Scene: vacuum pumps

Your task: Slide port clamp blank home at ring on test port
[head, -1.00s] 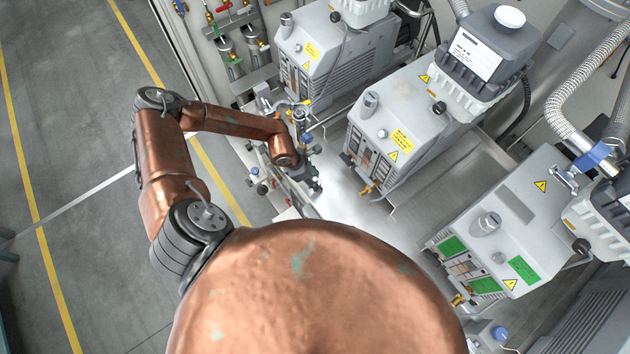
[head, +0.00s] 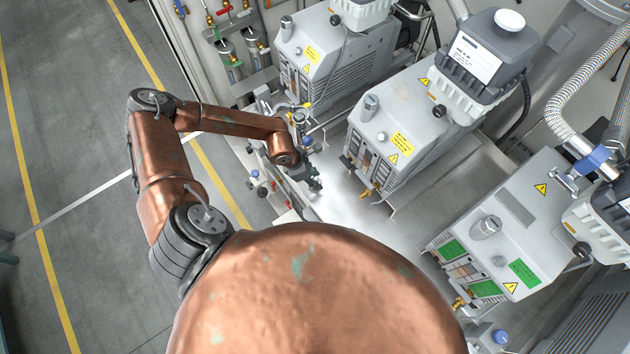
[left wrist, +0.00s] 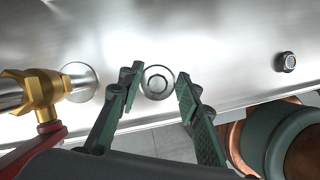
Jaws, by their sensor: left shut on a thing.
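In the left wrist view, a round grey metal piece with a dark ring (left wrist: 157,82) shows end-on between my left gripper's fingertips (left wrist: 158,84). I take this to be the port clamp blank; the test port and its ring cannot be told apart from it here. The dark green fingers stand on either side of it, and my left gripper is shut on it. In the head view my left gripper (head: 312,182) is small, low beside the bench equipment, and its held piece cannot be made out. My right gripper is out of view.
In the left wrist view, a brass valve (left wrist: 38,92) with a red handle (left wrist: 30,150) is close on the left, and a black knob (left wrist: 285,62) is on the right. In the head view, a grey pump (head: 395,125) stands right of my left arm.

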